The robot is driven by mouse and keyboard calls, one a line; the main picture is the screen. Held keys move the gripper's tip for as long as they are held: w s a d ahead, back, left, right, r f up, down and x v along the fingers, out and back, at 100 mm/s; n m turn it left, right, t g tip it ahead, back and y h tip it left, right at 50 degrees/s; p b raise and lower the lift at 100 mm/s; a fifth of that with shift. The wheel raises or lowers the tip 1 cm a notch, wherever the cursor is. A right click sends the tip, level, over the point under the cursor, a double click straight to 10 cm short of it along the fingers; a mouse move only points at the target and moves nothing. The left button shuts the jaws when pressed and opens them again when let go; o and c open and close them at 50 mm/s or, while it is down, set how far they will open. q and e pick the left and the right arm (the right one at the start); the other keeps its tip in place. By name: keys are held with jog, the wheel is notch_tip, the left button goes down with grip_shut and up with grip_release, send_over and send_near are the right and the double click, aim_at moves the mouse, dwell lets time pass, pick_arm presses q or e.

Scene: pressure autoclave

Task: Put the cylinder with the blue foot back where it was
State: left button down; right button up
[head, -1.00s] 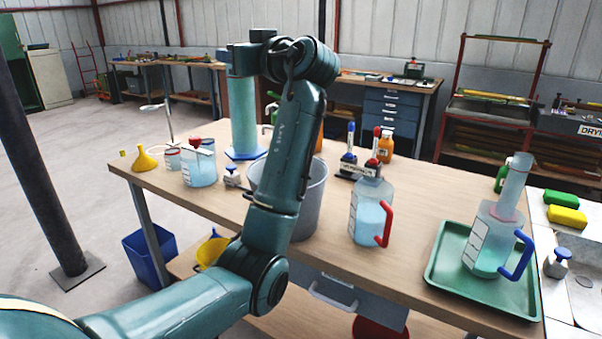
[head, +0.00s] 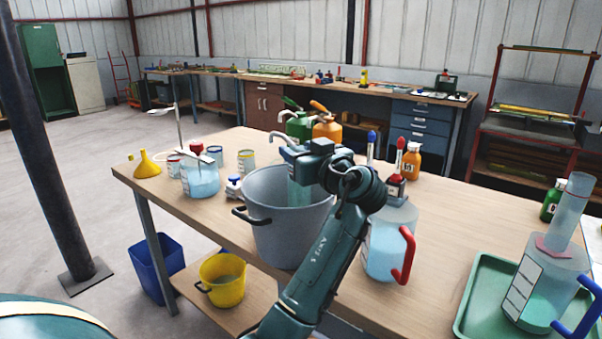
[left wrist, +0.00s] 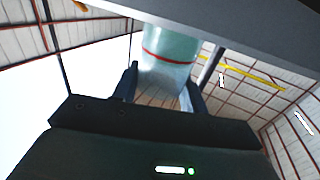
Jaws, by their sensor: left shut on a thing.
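My left gripper (head: 296,162) is shut on the pale teal cylinder (head: 301,192), over the grey bucket. In the head view only a short stretch of the cylinder shows, below my gripper and within the bucket's opening. Its blue foot is not visible, and I cannot tell how far it is tilted. In the left wrist view the cylinder (left wrist: 170,50), with a red ring around it, sits between the two fingers (left wrist: 160,92). My right gripper is not in view.
The grey bucket (head: 268,232) stands mid-table. Right of it are a jug with a red handle (head: 385,250) and a green tray (head: 475,305) bearing a blue-handled jug. A beaker (head: 200,180) and yellow funnel (head: 147,166) stand left. Spray bottles (head: 326,128) stand behind.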

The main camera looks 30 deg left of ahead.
pick_arm(q)
jog(key=shift+f, duration=1.95)
jog(key=c, duration=0.8)
grip_release()
jog(key=shift+o, duration=0.2)
jog(key=shift+r, duration=0.15)
jog(key=b+v, duration=0.1)
jog(key=v, duration=1.1)
jog(key=shift+b, duration=0.3)
